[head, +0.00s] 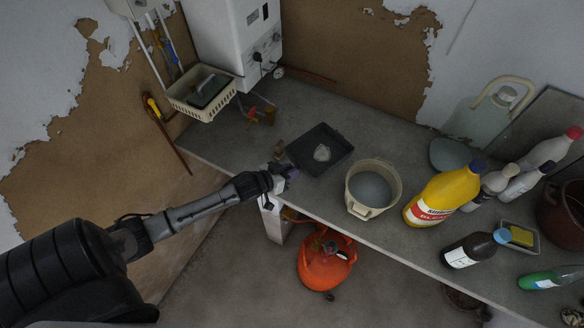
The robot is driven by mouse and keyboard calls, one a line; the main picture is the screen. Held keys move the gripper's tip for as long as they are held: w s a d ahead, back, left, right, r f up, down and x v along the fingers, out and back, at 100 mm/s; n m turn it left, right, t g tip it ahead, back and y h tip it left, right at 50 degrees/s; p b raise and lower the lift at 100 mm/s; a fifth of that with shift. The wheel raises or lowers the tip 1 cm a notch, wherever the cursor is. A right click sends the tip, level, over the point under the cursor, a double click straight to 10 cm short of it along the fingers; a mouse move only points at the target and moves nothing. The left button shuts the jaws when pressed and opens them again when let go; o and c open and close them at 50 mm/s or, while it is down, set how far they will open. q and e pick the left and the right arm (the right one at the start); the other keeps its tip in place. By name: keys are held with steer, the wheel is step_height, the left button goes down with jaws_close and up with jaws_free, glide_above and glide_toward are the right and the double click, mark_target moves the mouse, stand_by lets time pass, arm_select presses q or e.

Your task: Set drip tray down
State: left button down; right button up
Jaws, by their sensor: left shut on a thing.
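The drip tray (337,143) is a dark, square, shallow tray over the left part of the grey counter, with a pale irregular patch inside it. My left gripper (287,170) reaches in from the left and is shut at the tray's near left corner. The fingers are small and dark here, so their exact grip on the rim is hard to see. The tray looks about level; I cannot tell whether its underside touches the counter. My right gripper is not in view.
A cream bucket (385,174) stands just right of the tray, then a yellow bleach bottle (436,190) and several other bottles. Left are orange taps (262,114) and a cream basket (202,94). An orange gas cylinder (326,262) stands below. Bare counter lies behind the bucket.

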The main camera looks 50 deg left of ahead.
arm_select(q)
steer(key=shift+w+d+f, duration=0.2)
steer(key=shift+w+d, duration=0.05)
steer(key=shift+d, duration=0.15)
steer(key=shift+w+d, duration=0.2)
steer(key=shift+d, duration=0.1)
steer(key=shift+s+a, duration=0.1)
steer(key=shift+a, duration=0.15)
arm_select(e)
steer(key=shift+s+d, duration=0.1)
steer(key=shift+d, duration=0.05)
